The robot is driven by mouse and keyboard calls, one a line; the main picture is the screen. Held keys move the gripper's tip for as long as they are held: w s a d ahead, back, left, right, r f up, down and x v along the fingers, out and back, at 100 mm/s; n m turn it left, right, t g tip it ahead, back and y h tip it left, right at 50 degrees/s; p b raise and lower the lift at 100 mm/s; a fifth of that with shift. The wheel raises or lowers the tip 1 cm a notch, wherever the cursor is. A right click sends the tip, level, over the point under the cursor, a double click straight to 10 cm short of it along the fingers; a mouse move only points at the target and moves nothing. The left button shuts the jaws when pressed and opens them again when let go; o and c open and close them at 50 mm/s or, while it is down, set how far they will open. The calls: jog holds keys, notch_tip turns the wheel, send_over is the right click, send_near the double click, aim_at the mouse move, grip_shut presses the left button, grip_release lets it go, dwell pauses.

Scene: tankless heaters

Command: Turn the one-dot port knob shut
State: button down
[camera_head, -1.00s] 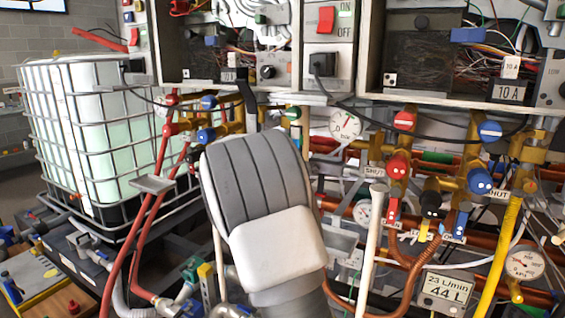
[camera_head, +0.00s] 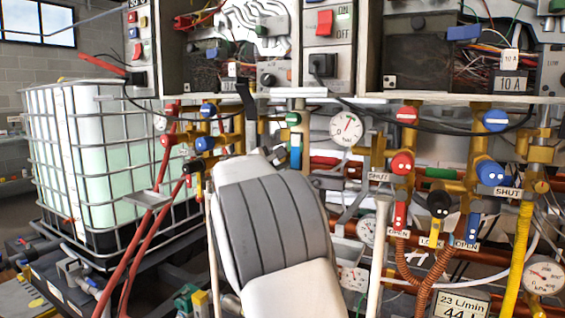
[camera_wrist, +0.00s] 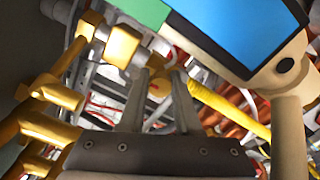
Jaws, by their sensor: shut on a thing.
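My gripper (camera_wrist: 158,77) shows in the wrist view, its two grey fingers closed about a small yellowish-brown part (camera_wrist: 158,88), apparently a knob. No dot can be made out on it. In the head view my own arm hides the gripper and whatever it holds. Visible port knobs there are a red one (camera_head: 402,163) and a blue one (camera_head: 490,173) at the right, each near a SHUT label, and a black one (camera_head: 438,204) between and below them. I cannot tell which knob has one dot.
Brass pipes (camera_wrist: 45,125) crowd the left of the wrist view, and a blue panel (camera_wrist: 235,30) is close above the fingers. A yellow hose (camera_wrist: 225,105) passes at the right. A caged tank (camera_head: 60,150) stands left. Gauges (camera_head: 346,128) and electrical boxes (camera_head: 325,60) are close to the arm.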

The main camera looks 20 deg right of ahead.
jog(key=c, duration=0.6)
grip_release()
jog(key=shift+a, duration=0.1)
jog(key=p+v, duration=0.2)
jog(key=v, duration=1.5)
jog(key=shift+p, duration=0.3)
jog(key=shift+s, duration=0.15)
